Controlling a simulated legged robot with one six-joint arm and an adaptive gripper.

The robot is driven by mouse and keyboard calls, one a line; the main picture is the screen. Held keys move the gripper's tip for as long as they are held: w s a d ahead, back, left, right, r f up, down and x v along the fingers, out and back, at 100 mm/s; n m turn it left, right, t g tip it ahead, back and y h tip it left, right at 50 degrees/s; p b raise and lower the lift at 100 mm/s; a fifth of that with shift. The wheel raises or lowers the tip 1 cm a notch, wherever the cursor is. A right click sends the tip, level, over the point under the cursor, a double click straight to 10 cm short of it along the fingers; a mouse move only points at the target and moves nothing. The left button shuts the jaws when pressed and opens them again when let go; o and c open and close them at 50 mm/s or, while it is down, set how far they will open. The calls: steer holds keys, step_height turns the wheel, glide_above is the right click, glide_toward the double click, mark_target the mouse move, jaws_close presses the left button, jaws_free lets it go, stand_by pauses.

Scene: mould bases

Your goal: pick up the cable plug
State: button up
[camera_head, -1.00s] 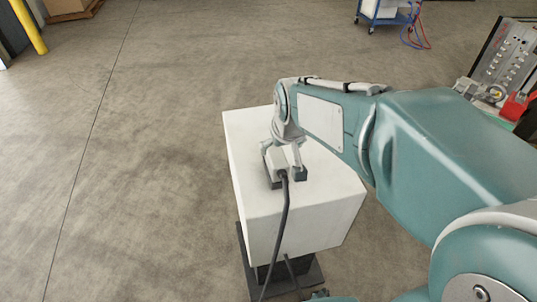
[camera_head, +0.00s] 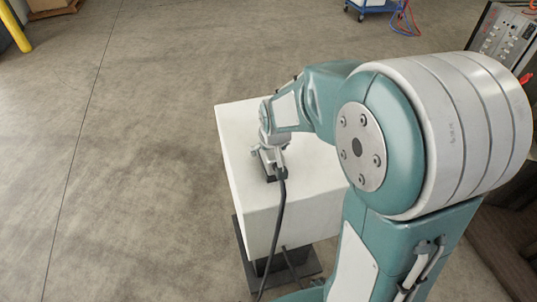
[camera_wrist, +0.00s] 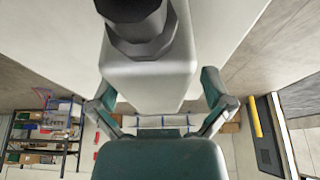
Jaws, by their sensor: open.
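The cable plug (camera_wrist: 150,72) is a pale grey block with a dark collar and cable end, and fills the upper middle of the wrist view. In the head view it shows only partly (camera_head: 265,160), on top of a white block, with a black cable (camera_head: 276,222) hanging down the front. My gripper (camera_wrist: 160,108) is open. Its two fingers stand on either side of the plug in the wrist view, with gaps visible. In the head view my gripper (camera_head: 272,150) is at the plug and partly hides it; contact cannot be told.
The white block (camera_head: 240,130) stands on a dark base plate (camera_head: 310,262). Its top around the plug is clear. Open concrete floor lies to the left. A blue cart (camera_head: 372,8) is far back, and equipment (camera_head: 503,38) stands at the right.

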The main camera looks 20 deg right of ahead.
steer(key=shift+d+f, duration=0.1)
steer(key=shift+d, duration=0.3)
steer(key=shift+a+f, duration=0.15)
steer(key=shift+a, duration=0.25)
steer(key=shift+d+f, duration=0.15)
steer(key=shift+d, duration=0.1)
steer(key=shift+a, duration=0.15)
steer(key=c, duration=1.4)
